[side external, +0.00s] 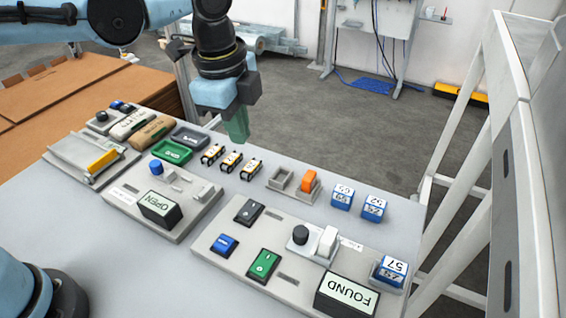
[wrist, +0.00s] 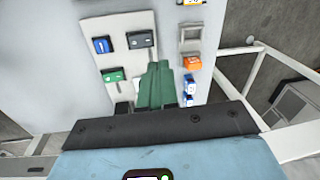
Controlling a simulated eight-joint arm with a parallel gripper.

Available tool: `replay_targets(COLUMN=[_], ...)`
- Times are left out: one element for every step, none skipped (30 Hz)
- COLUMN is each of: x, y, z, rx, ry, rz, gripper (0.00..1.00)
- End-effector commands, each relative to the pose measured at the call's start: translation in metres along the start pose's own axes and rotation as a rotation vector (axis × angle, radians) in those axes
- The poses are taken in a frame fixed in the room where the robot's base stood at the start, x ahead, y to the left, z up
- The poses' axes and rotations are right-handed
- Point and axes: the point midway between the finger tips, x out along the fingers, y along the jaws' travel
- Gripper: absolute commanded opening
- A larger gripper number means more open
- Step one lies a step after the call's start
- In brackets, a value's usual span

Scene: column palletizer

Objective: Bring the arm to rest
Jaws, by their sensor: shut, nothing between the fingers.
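My gripper (side external: 236,125) has green fingers and hangs above the far edge of the grey table, over the area behind the small yellow-and-black blocks. The fingers are together with nothing between them. In the wrist view my gripper (wrist: 158,72) points down over a grey panel with buttons. No object touches the fingers in the side view.
A white metal frame (side external: 462,130) stands at the right. Open floor lies behind the table.

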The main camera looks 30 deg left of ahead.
Motion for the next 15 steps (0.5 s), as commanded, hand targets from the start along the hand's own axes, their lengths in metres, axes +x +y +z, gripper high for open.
replay_targets(x=[-0.002,-0.002,-0.003,-0.004,-0.004,-0.004,-0.003,-0.003,-0.001,0.000,0.001,0.003,0.005,0.007,0.010], y=[0.002,0.002,0.004,0.005,0.007,0.010,0.013,0.015,0.018,0.021,0.025,0.029,0.032,0.035,0.039], z=[0.013,0.022,0.033,0.042,0.051,0.063,0.072,0.080,0.091,0.099,0.107,0.117,0.125,0.131,0.140], rx=[-0.075,-0.129,-0.209,-0.273,-0.339,-0.427,-0.491,-0.557,-0.643,-0.706,-0.770,-0.855,-0.918,-0.977,-1.054], ry=[0.011,0.020,0.035,0.047,0.061,0.079,0.094,0.108,0.129,0.145,0.162,0.185,0.202,0.221,0.245], rz=[-0.019,-0.034,-0.056,-0.072,-0.090,-0.113,-0.130,-0.146,-0.169,-0.186,-0.202,-0.224,-0.240,-0.256,-0.275], gripper=[0.00,0.00,0.00,0.00,0.00,0.00,0.00,0.00,0.00,0.00,0.00,0.00,0.00,0.00,0.00])
